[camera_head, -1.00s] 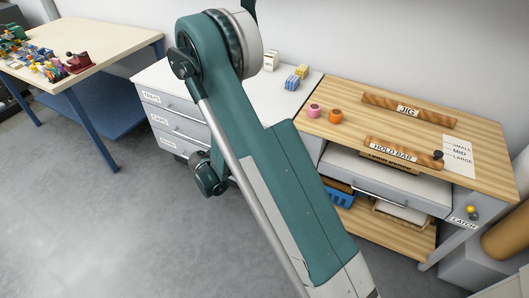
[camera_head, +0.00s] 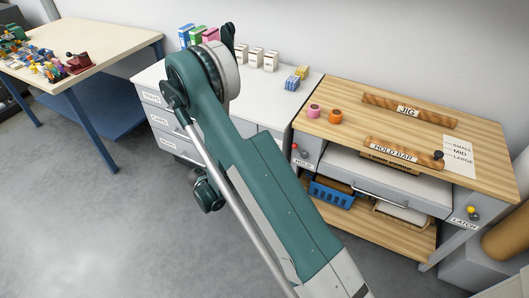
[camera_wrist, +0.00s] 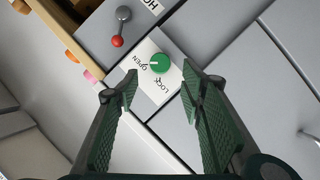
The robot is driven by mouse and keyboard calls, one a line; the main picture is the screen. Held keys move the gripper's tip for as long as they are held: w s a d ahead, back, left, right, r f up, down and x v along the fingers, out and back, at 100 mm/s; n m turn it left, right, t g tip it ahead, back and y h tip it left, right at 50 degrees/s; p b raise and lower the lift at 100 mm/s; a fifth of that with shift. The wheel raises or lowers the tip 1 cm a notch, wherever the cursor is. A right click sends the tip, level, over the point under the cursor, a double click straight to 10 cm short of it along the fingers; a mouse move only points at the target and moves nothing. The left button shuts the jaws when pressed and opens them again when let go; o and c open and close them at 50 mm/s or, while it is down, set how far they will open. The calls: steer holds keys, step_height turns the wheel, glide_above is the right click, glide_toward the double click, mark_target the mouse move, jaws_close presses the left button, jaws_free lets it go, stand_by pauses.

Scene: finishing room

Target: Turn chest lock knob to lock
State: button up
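The chest lock knob (camera_wrist: 159,63) is a round green knob with a pale pointer line, seen in the wrist view. It sits on a white plate (camera_wrist: 150,85) marked OPEN and LOCK, on a grey front. The pointer seems to lie toward the OPEN word, though it is small. My gripper (camera_wrist: 163,88) is open in the wrist view, with its green ridged fingers on either side below the knob. Nothing is between the fingers, and they look apart from the knob. In the head view my arm hides the knob and the gripper.
A lever with a red ball (camera_wrist: 117,41) is close beside the plate. The bench (camera_head: 345,100) bears a hold bar (camera_head: 400,152), a jig bar (camera_head: 410,108) and pink and orange rings. A blue basket (camera_head: 331,194) is on its lower shelf. White and coloured boxes stand on the white cabinet.

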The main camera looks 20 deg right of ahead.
steer(key=b+x, duration=0.1)
steer(key=x, duration=0.6)
steer(key=shift+w+d+b, duration=0.2)
steer(key=shift+d+b, duration=0.05)
steer(key=shift+b, duration=0.15)
steer(key=c, duration=0.9)
